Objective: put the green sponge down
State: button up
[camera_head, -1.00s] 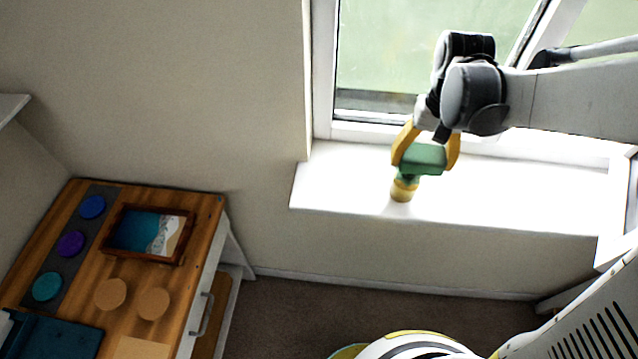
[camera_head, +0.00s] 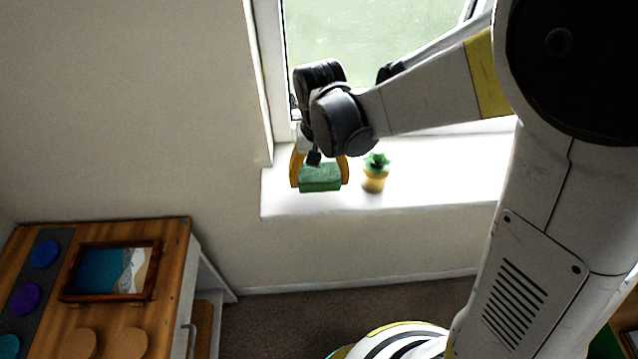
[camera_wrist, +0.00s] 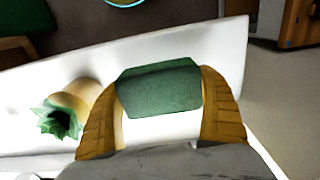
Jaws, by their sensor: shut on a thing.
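The green sponge (camera_head: 320,178) is a small block held between the two yellow fingers of my gripper (camera_head: 320,172) in the head view. My gripper is shut on it, over the left part of the white windowsill (camera_head: 430,180). In the wrist view the sponge (camera_wrist: 160,88) sits between both fingers of my gripper (camera_wrist: 162,95), with the white sill (camera_wrist: 215,45) behind it. I cannot tell whether the sponge touches the sill or hangs a little above it.
A small plant in a yellow pot (camera_head: 375,178) stands on the sill just right of the sponge. A wooden cabinet (camera_head: 175,260) with a framed resin picture (camera_head: 112,271) and coloured discs stands at the lower left. The window is behind the sill.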

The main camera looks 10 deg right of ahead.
jog(key=shift+f+b, duration=0.3)
jog(key=shift+f, duration=0.95)
jog(key=shift+f, duration=0.2)
jog(key=o, duration=1.1)
jog(key=shift+o, duration=0.2)
jog(key=shift+r, duration=0.15)
